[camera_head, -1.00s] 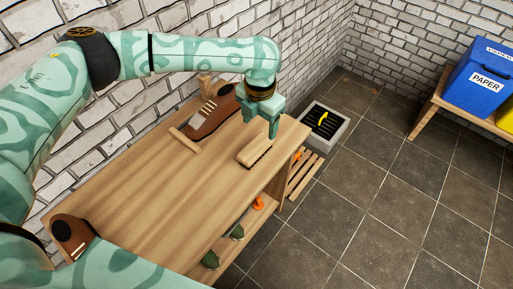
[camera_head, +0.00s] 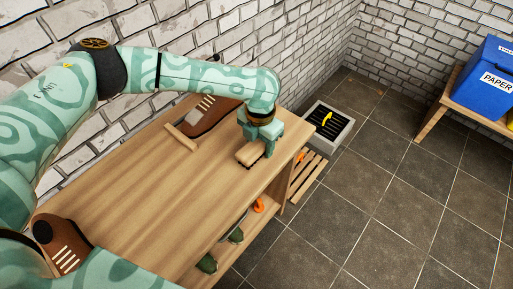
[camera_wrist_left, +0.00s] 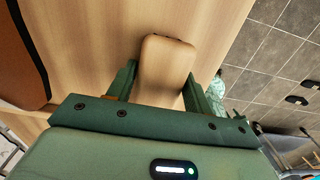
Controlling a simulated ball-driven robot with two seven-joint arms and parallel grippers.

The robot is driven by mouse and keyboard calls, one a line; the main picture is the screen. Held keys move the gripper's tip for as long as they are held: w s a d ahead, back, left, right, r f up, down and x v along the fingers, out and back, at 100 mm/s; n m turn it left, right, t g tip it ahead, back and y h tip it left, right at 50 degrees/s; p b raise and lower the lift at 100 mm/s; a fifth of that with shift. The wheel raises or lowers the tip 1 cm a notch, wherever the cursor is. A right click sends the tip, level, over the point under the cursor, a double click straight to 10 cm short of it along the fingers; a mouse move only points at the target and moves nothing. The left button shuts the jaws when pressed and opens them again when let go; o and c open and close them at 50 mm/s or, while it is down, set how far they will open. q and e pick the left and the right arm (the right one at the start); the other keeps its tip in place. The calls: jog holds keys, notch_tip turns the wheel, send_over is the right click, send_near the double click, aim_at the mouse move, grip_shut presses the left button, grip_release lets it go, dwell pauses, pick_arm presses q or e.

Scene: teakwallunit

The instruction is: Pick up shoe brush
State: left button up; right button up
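The shoe brush (camera_head: 249,155), a light wooden block with rounded ends, lies on the wooden bench top near its right end. My left gripper (camera_head: 260,150) is down over it, partly hiding it in the head view. In the left wrist view, the brush (camera_wrist_left: 166,62) lies between the two fingers of the left gripper (camera_wrist_left: 160,88). The fingers are apart, one on each side of the brush, and I see no clear grip on it. My right gripper is not in view.
A brown shoe (camera_head: 210,116) and another wooden piece (camera_head: 182,138) lie towards the wall. A second brown shoe (camera_head: 66,246) is at the near left. A grey tray (camera_head: 338,138) stands on the floor beyond the bench (camera_head: 140,190). A blue paper bin (camera_head: 480,88) is far right.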

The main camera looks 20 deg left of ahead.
aim_at(260, 141)
pick_arm(q)
jog(key=c, duration=0.6)
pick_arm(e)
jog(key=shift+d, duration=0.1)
